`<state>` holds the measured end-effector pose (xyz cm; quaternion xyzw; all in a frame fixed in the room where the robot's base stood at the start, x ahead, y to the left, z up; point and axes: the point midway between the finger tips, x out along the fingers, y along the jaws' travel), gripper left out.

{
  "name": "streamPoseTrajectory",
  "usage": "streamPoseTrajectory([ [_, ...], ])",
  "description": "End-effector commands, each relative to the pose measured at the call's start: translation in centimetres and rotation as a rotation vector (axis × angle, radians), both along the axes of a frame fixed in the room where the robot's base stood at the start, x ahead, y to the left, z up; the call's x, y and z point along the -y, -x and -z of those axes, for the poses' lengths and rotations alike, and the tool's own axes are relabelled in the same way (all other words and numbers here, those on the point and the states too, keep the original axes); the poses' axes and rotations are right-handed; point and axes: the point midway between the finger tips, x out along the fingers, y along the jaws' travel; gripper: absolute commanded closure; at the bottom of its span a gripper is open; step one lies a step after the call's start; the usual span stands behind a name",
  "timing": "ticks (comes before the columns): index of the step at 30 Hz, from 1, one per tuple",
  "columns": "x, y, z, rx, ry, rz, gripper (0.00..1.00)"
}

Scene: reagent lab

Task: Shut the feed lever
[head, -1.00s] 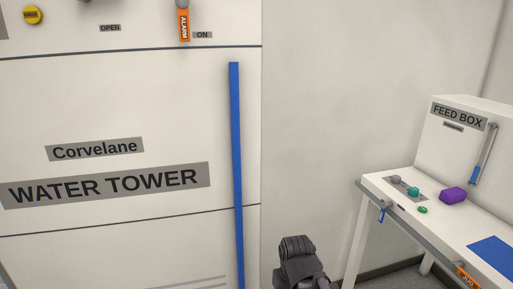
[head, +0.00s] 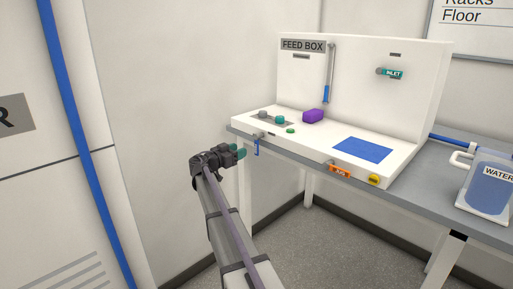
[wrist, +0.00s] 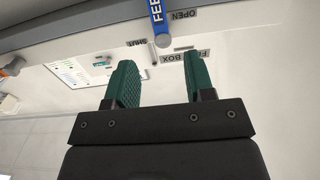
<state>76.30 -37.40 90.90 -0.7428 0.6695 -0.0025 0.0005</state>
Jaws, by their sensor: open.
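The feed lever (head: 257,147) has a blue handle and hangs at the front left edge of the white feed box (head: 338,156). In the wrist view the blue lever (wrist: 157,18) shows part of the word FEED, with a SHUT label (wrist: 140,42) and an OPEN label (wrist: 183,14) on either side of its pivot. My gripper (head: 240,152) has green fingers and is just left of the lever in the head view. In the wrist view my gripper (wrist: 160,75) is open and empty, with the lever beyond the gap between its fingers, apart from them.
The feed box carries a purple block (head: 313,116), a blue pad (head: 363,150), a second blue-gripped rod (head: 327,90), an orange tag (head: 340,171) and a yellow knob (head: 374,180). A water jug (head: 488,186) stands at right on the grey bench (head: 405,200). The white tower (head: 45,200) is at left.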

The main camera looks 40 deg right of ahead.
Motion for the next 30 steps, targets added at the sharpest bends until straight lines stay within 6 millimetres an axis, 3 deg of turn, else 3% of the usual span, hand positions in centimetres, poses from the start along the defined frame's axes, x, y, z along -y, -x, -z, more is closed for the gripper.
streamPoseTrajectory([
  [5, 1.3, -0.2, 0.0, -0.002, -0.002, 0.003, 0.51],
  [15, 8.9, -0.9, 0.1, -0.004, -0.003, 0.004, 0.51],
  [18, 10.1, -1.0, 0.1, -0.004, -0.003, 0.003, 0.51],
  [27, 10.7, -1.0, 0.1, -0.004, -0.003, 0.002, 0.51],
  [30, 10.7, -1.0, 0.1, -0.004, -0.003, 0.002, 0.60],
])
